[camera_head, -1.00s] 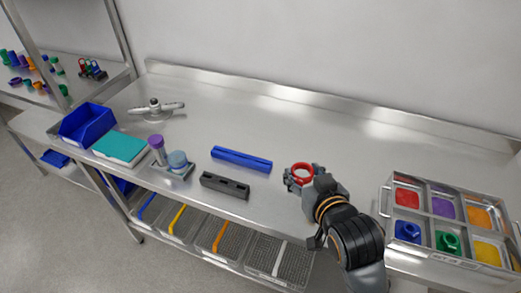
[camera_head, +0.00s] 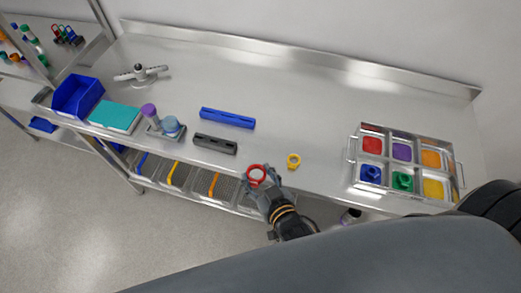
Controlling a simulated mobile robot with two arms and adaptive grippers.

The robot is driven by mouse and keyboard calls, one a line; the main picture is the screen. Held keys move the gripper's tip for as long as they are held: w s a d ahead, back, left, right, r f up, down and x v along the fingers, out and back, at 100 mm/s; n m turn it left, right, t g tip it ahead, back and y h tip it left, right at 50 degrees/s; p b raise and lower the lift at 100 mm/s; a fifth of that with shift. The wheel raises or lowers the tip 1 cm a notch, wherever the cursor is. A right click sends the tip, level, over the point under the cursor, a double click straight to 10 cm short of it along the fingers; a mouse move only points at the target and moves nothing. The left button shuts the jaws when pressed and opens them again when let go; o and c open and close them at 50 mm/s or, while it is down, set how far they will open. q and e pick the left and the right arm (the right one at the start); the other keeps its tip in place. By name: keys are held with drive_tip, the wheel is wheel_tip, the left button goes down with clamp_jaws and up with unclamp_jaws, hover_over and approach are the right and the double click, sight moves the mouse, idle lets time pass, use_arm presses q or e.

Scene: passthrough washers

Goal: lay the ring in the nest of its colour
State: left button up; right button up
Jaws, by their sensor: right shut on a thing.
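My right gripper (camera_head: 260,182) is shut on a red ring (camera_head: 257,174) and holds it near the front edge of the steel table. The ring shows as a red loop at the fingertips. The nest tray (camera_head: 351,178) stands at the right of the table, with coloured compartments in two rows. Its red nest (camera_head: 372,145) is at the back left and looks empty. Purple (camera_head: 402,151) and orange (camera_head: 431,158) nests are beside it. The front row has blue (camera_head: 371,174), green (camera_head: 403,181) and yellow (camera_head: 433,189) nests; blue and green hold pieces of their own colour. My left gripper is not in view.
A yellow ring (camera_head: 294,160) lies on the table between my right gripper and the tray. A blue bar (camera_head: 228,117), a dark slotted block (camera_head: 215,144), a teal book (camera_head: 115,117) and a blue bin (camera_head: 78,96) are to the left. The table's back middle is clear.

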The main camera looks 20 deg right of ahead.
drive_tip(key=b, duration=0.5)
hover_over(260, 159)
drive_tip(key=s, duration=0.1)
drive_tip(key=f, duration=0.8)
drive_tip(key=shift+s+a+f, duration=0.15)
drive_tip(key=shift+a+f, duration=0.1)
drive_tip(key=shift+f, duration=0.1)
drive_tip(key=shift+w+d+f+b, duration=0.2)
drive_tip(key=shift+w+f+b, duration=0.4)
drive_tip(key=shift+b, duration=0.15)
drive_tip(key=f+b, duration=0.3)
drive_tip(key=shift+w, duration=0.2)
drive_tip(key=shift+r, duration=0.1)
